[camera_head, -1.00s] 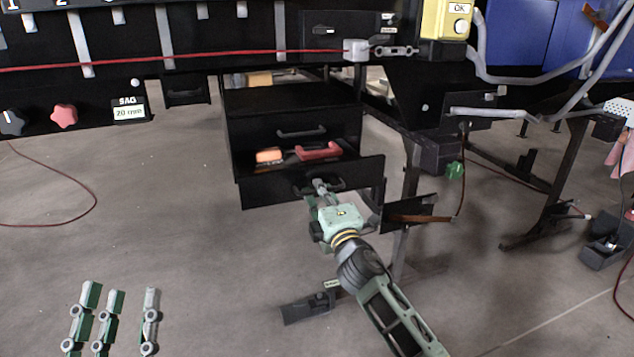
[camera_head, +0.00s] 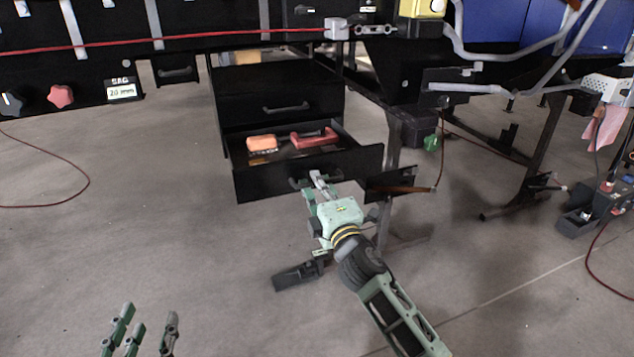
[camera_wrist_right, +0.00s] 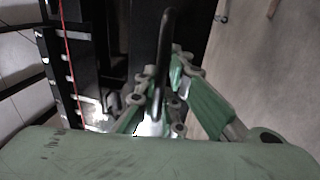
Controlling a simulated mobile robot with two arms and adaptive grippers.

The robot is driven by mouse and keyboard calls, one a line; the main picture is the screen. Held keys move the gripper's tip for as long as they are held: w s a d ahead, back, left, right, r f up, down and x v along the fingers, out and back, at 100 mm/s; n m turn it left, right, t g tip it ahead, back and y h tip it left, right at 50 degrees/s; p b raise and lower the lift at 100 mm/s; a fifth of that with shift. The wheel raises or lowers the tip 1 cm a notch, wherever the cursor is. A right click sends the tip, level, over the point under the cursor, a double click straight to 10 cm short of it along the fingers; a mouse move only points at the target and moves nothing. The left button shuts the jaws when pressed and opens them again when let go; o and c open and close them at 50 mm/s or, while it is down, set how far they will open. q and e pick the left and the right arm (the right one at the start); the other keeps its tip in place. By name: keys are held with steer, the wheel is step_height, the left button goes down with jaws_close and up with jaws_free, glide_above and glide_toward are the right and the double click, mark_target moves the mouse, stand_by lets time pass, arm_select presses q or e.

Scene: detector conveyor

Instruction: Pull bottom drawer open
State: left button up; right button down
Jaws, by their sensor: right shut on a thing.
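The bottom drawer (camera_head: 350,164) of the black cabinet (camera_head: 235,100) is pulled partly out. An orange item (camera_head: 262,142) and a red-handled item (camera_head: 314,138) lie in it. My right gripper (camera_head: 318,180) is at the drawer's front and shut on its black handle (camera_head: 298,183). In the right wrist view the dark handle bar (camera_wrist_right: 166,60) passes between the green fingers (camera_wrist_right: 165,95). My left gripper (camera_head: 138,335) shows at the bottom left, cut off by the frame edge. It is empty and away from the cabinet; several finger parts stand apart.
Another closed drawer with a handle (camera_head: 286,109) sits above. A small dark panel (camera_head: 392,187) and table legs (camera_head: 394,140) stand right of the drawer. A red cable (camera_head: 85,165) lies on the floor at left.

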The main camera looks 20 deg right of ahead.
steer(key=c, duration=2.1)
jaws_free()
steer(key=s, duration=0.4)
steer(key=s+f, duration=0.1)
steer(key=s, duration=0.3)
steer(key=s+f, duration=0.1)
steer(key=s, duration=0.2)
steer(key=shift+s+d+f, duration=0.15)
steer(key=shift+s+d, duration=0.05)
steer(key=shift+s, duration=0.2)
